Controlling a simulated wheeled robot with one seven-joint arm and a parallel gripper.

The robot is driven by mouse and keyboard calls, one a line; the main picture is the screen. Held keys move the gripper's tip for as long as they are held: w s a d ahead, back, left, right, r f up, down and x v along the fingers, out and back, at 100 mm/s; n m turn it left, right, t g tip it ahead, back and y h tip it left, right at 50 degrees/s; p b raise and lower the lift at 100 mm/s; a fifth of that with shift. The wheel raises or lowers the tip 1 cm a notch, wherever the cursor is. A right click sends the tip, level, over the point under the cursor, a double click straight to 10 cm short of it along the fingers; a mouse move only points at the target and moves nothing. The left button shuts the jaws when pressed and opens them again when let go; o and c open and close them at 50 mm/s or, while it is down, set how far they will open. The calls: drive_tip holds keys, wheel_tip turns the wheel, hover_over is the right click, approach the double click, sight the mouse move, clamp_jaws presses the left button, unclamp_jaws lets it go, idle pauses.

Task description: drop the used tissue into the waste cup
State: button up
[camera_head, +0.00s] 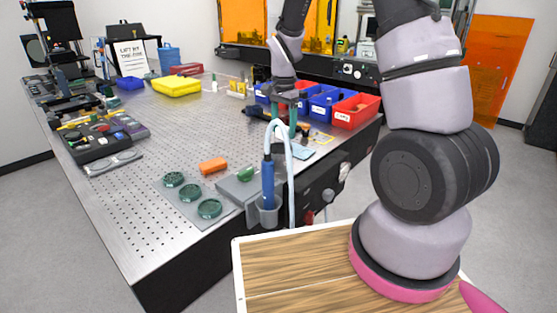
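My gripper (287,118) hangs from my arm over the right side of the perforated metal table (165,145), in front of the coloured bins. Its finger area is small and dark green, and I cannot tell whether it is open or holds anything. I cannot clearly make out a used tissue. A small pale blue sheet (303,154) lies on the table below and right of my gripper. I cannot identify a waste cup with certainty. A blue cup-like container (168,58) stands at the back left.
Blue bins (321,106) and a red bin (357,110) stand right of my gripper. A blue-handled tool (268,182) with a pale hose sits in a grey holder at the front edge. Round green parts (209,208) and an orange block (213,165) lie near. The table's middle is clear.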

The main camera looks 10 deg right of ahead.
drive_tip(key=shift+o, duration=1)
wheel_tip(320, 180, up, 11)
drive_tip(key=s+d+r+n+t+y, duration=0.1)
drive_tip(key=s+d+r+n+t, duration=0.2)
drive_tip(key=s+r, duration=0.5)
drive_tip(key=s+d+r+n+t+y, duration=0.1)
drive_tip(key=s+d+r+n+t, duration=0.2)
drive_tip(key=s+r, duration=0.5)
drive_tip(key=shift+s+r+n+t, duration=0.25)
drive_tip(key=shift+s+t, duration=0.35)
drive_tip(key=shift+s, duration=2.4)
